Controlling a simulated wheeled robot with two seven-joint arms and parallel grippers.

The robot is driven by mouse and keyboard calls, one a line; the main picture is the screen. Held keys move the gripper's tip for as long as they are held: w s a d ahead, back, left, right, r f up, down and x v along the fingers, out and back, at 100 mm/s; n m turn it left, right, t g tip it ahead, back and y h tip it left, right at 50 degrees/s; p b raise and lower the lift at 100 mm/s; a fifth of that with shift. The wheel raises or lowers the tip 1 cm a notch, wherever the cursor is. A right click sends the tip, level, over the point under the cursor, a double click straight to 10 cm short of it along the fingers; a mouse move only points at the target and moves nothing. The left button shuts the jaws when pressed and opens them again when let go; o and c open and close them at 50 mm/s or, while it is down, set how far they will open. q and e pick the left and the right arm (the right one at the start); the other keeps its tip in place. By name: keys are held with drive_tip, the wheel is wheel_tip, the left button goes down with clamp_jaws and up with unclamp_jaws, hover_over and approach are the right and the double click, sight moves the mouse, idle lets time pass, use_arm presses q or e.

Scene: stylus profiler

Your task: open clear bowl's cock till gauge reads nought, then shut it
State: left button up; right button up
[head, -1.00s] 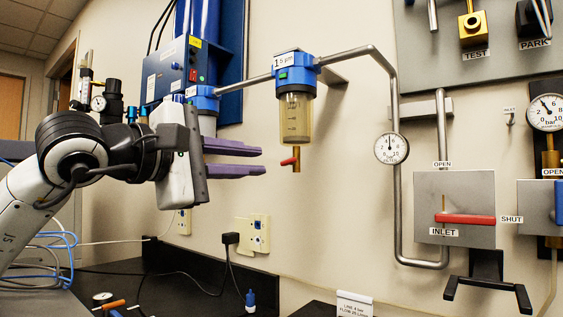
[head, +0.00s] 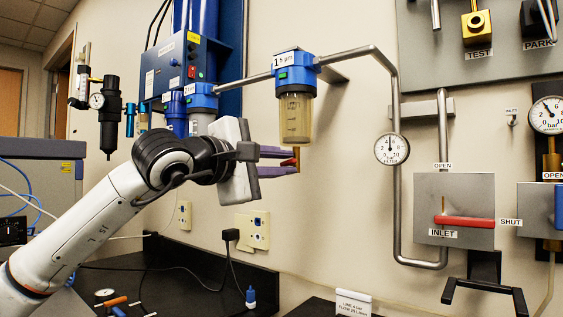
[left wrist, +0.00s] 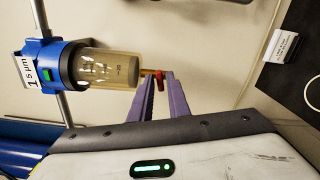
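The clear bowl (head: 296,118) hangs upright under a blue filter head marked 5 µm, and it lies sideways in the left wrist view (left wrist: 108,66). Its brass cock with a red handle (head: 288,162) is below, partly hidden by my fingers; the red handle shows at the fingertips in the left wrist view (left wrist: 160,80). My left gripper (head: 282,162) is open, with its purple fingers one above the other and the cock between their tips. I cannot tell whether they touch it. The round gauge (head: 392,148) on the pipe has its needle pointing about straight up. My right gripper is not in view.
The red inlet lever (head: 465,221) lies level towards SHUT on a grey panel. Another dial gauge (head: 547,115) is at the far right. Blue filter housings (head: 175,112) stand left of the bowl, behind my arm. The black bench (head: 200,285) below holds small loose items.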

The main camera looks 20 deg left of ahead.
use_arm(q)
drive_tip(key=shift+c, duration=0.5)
clamp_jaws()
